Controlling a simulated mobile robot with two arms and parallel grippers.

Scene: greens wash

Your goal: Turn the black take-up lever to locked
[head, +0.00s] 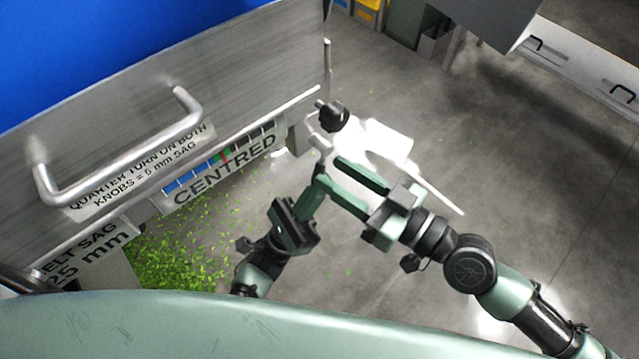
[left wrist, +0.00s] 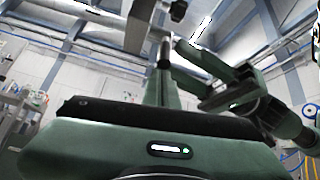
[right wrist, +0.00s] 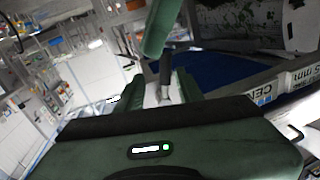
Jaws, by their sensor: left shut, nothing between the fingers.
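A black lobed handle (head: 335,115) on a grey metal fitting (head: 318,138) shows at the right end of the steel frame in the head view. I cannot tell whether it is the take-up lever, and no locked marking is readable. My left gripper (head: 321,176) is shut and empty, its fingers pointing up toward that fitting. My right gripper (head: 328,168) is open, its two fingers apart and pointing up-left at the same spot. The left fingertips are close to the right ones. A short dark piece (right wrist: 165,73) shows between the right fingers in the right wrist view; contact is unclear.
The steel frame carries a bent handle (head: 120,165), a CENTRED label (head: 225,170) and a belt sag plate (head: 85,255). A blue panel (head: 110,50) is above. Green leaf bits (head: 175,255) lie below. Grey floor (head: 520,170) is open on the right.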

